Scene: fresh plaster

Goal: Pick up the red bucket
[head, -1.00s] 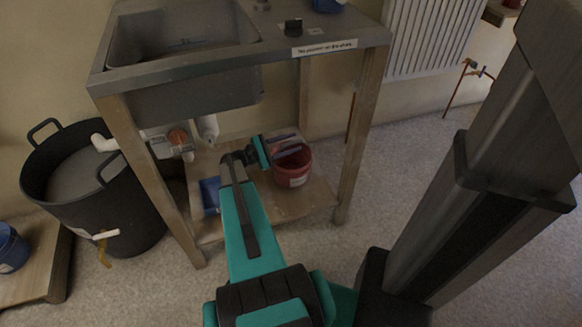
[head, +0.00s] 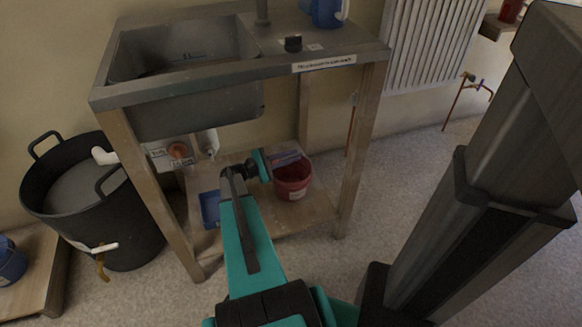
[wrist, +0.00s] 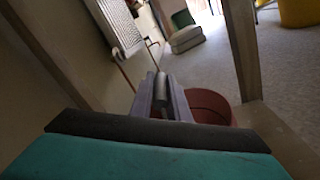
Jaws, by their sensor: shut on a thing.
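The red bucket (head: 292,186) sits upright on the wooden lower shelf under the sink, towards the right leg. My gripper (head: 287,159) reaches in from the left at the bucket's upper edge, its fingers shut at the rim. In the wrist view, the grey fingers (wrist: 161,98) are close together. The bucket (wrist: 211,107) shows just right of them, partly hidden by the fingers and the gripper body. Exactly which part of the bucket is between the fingers is hidden. I cannot make out a gap under the bucket.
The sink stand's worktop (head: 330,57) hangs above, with its right front leg (head: 357,150) close to the bucket. A blue container (head: 209,208) is left on the shelf (head: 293,214). A black tub (head: 125,235) stands left.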

